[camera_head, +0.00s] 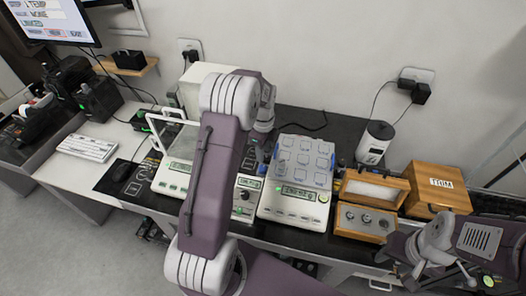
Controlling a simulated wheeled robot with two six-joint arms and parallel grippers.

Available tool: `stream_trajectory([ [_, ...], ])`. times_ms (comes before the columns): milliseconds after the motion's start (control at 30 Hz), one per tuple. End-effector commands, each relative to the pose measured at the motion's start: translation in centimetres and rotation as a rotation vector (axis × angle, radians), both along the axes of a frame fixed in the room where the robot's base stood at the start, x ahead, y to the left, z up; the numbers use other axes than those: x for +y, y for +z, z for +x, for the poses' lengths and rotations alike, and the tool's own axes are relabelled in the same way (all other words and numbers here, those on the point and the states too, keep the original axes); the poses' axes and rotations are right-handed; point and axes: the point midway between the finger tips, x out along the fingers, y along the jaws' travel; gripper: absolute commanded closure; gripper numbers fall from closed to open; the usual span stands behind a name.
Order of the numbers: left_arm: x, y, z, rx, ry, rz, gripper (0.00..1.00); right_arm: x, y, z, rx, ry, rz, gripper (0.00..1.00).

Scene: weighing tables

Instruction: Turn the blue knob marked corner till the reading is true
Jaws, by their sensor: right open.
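A white balance (292,205) with a lit green display stands mid-table, its pale pan (305,158) marked with several squares. A small instrument box (245,198) with a green display and a round knob stands to its left. I cannot make out a blue knob or a corner mark, and the readings are too small to read. My left arm crosses the middle of the view. Its wrist is above the table behind the small box, and its jaws are mostly hidden. My right gripper (412,258) is open and empty at the lower right, away from the balance.
A second balance (172,178) with a frame stands left. A wooden box with round weights (365,220) lies open on the right, near a wooden box marked TRIM (437,187). A white cylinder (374,142) stands behind. A keyboard (87,147) and monitor are left.

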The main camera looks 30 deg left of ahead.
Motion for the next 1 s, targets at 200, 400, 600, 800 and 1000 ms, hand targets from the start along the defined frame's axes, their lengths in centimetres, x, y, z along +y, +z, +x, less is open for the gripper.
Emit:
stream_trajectory([
  [200, -0.1, 1.5, -0.8, 0.033, 0.004, -0.008, 0.61, 0.0, 2.8, 0.0, 0.001, 0.000, 0.000, 0.56],
  [400, -0.1, -0.1, -0.8, 0.037, 0.005, -0.009, 0.61, 0.0, 2.7, 0.0, 0.001, 0.000, 0.000, 0.56],
  [600, -0.1, -4.3, -0.9, 0.037, 0.005, -0.009, 0.61, 0.0, 3.3, 0.0, 0.001, 0.000, 0.000, 0.56],
  [800, -0.1, -7.1, -0.8, 0.034, 0.005, -0.008, 0.61, 0.0, 3.6, 0.0, 0.001, 0.000, 0.000, 0.56],
  [1000, -0.1, -7.8, -0.7, 0.031, 0.006, -0.007, 0.61, 0.0, 3.6, 0.0, 0.001, 0.000, 0.000, 0.56],
])
